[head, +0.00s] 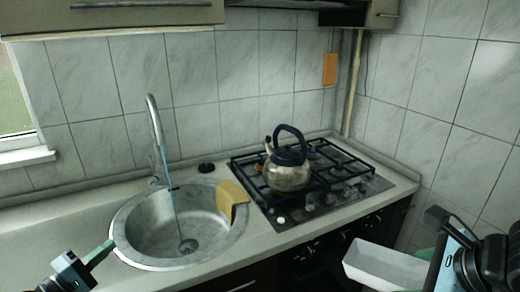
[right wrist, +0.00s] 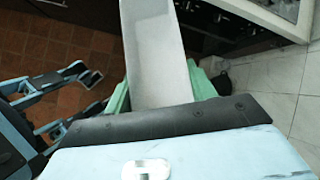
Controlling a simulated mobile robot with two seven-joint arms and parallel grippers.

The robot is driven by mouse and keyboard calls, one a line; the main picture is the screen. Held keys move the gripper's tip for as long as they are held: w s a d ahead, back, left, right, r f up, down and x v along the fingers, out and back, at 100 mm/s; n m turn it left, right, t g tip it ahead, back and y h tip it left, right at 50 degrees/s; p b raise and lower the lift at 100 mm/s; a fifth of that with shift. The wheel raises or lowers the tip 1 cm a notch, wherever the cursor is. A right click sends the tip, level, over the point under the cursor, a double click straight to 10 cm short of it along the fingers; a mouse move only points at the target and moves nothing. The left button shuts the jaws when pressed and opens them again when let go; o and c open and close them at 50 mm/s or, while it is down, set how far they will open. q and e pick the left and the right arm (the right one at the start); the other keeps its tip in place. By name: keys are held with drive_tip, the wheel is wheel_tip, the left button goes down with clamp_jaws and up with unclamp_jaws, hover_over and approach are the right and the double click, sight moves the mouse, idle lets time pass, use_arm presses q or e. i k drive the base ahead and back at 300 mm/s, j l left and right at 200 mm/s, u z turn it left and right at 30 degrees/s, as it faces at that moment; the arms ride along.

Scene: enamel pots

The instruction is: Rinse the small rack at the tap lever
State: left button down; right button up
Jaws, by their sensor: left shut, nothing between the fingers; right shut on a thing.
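A pale grey-white trough-shaped piece, which I take for the small rack (head: 385,266), is in my right gripper (head: 437,252), in front of the counter at the lower right. In the right wrist view the rack (right wrist: 153,55) stretches away between the green fingers (right wrist: 160,88). The tap (head: 154,125) stands behind the round metal sink (head: 135,225), and a thin bluish stream falls from its spout into the bowl. The lever cannot be made out clearly near its base. My left gripper (head: 103,251) is shut and empty at the sink's front left rim.
A kettle (head: 289,175) with a dark handle stands on the black-grated gas hob (head: 345,192) right of the sink. A yellowish board-like piece (head: 233,198) sits at the sink's right rim. The counter left of the sink (head: 60,225) is bare. Dark cupboard fronts lie below.

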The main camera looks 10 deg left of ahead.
sight(155, 174)
drive_tip(key=i+j, duration=0.75)
drive_tip(key=j, duration=0.15)
